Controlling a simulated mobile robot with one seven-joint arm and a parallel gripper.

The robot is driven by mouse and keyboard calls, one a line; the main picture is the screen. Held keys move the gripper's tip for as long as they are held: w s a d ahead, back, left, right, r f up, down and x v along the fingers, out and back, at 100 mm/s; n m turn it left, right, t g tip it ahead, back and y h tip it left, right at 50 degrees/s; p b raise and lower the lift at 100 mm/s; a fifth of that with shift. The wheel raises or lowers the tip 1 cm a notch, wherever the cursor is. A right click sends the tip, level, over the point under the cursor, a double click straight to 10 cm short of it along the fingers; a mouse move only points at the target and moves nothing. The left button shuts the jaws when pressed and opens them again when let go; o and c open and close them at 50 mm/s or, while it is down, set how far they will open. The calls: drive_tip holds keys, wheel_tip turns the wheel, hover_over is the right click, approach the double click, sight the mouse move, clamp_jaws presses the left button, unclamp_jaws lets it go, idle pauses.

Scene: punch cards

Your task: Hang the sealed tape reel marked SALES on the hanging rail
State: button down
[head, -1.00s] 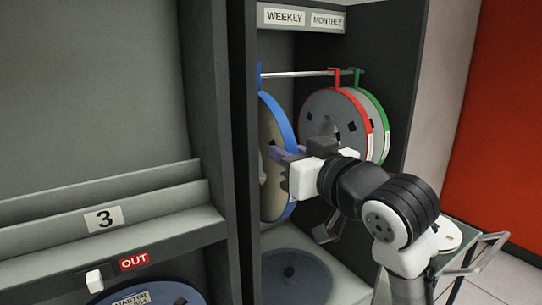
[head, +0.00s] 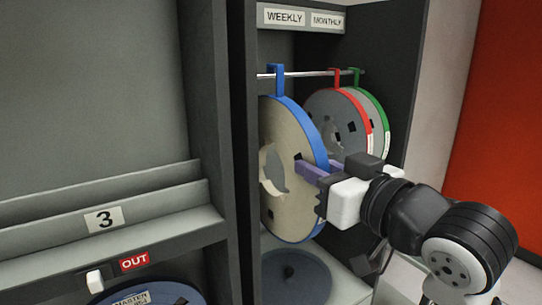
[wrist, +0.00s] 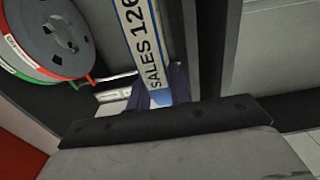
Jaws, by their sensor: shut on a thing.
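The blue-rimmed tape reel (head: 298,205) hangs upright in the cabinet, its beige side facing left. Its edge label reads SALES 126 in the wrist view (wrist: 143,45). My gripper (head: 312,171) is shut on its right edge; the purple fingers also show in the wrist view (wrist: 160,88). The reel's blue hook (head: 279,80) is at the height of the hanging rail (head: 315,73) and overlaps it in the head view; I cannot tell whether the rail bears it.
A red-rimmed reel (head: 333,100) and a green-rimmed reel (head: 380,107) hang farther right on the rail. The cabinet's dark left wall (head: 240,150) is close to the blue reel. A grey disc (head: 292,275) lies on the shelf below.

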drive_tip(key=v, duration=0.8)
idle(0.4)
drive_tip(key=shift+d+r, duration=0.1)
